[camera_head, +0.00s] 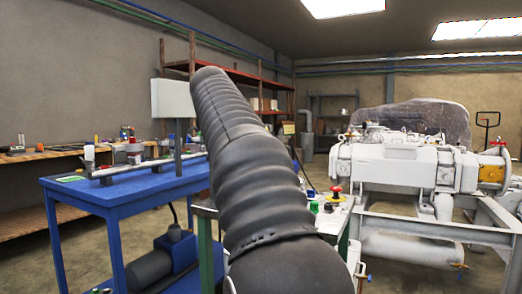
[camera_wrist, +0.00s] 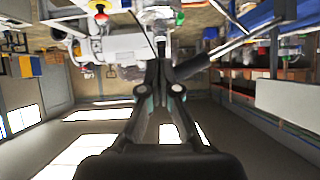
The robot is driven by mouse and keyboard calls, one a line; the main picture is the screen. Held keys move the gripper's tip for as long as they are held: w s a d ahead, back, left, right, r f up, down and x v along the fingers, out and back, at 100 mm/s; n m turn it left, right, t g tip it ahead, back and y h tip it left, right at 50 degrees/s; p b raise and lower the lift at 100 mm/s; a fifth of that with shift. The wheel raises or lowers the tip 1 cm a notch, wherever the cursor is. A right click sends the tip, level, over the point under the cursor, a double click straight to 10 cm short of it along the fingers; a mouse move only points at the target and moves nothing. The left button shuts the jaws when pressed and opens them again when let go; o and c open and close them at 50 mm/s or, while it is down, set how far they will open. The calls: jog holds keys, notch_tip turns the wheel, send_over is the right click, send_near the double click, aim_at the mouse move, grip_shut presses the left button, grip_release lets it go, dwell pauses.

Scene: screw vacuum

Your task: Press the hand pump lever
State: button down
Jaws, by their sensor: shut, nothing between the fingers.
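My gripper (camera_wrist: 164,66) shows in the wrist view, where the room appears upside down. Its two fingers are together with nothing between them. A rod with a dark grip and a lighter shaft (camera_wrist: 238,48) slants from beside the fingers toward the blue table at upper right; it looks like the pump lever. I cannot tell whether the fingers touch the grip. In the head view my dark ribbed arm fills the middle and hides the gripper. A pale bar (camera_head: 135,167) lies along the blue table (camera_head: 120,196) there; I cannot tell if it is the same rod.
A large white machine (camera_head: 400,165) on a frame is at right. A white box (camera_head: 173,98) stands on a post at the blue table. Red shelving (camera_head: 240,77) is behind.

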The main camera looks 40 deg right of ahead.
jog(key=shift+v, duration=2.1)
jog(key=a+f+n+y+p, duration=0.15)
jog(key=a+f+n, duration=0.25)
jog(key=f, duration=0.5)
jog(key=a+f+n+y, duration=0.3)
jog(key=a+f+n, duration=0.15)
jog(key=f, duration=0.45)
jog(key=s+a+f+n+y+p, duration=0.1)
jog(key=s+a+f, duration=0.4)
jog(key=s, duration=0.3)
jog(key=s+a+f+n+y+p, duration=0.1)
jog(key=s+a+f+n+y, duration=0.1)
jog(key=s+a+f, duration=0.3)
jog(key=s+a+f+n+y+p, duration=0.1)
jog(key=s+a+f, duration=0.4)
jog(key=s, duration=0.7)
jog(key=shift+a+f+y+p, duration=0.25)
jog(key=shift+f+y, duration=0.4)
jog(key=shift+f, duration=0.35)
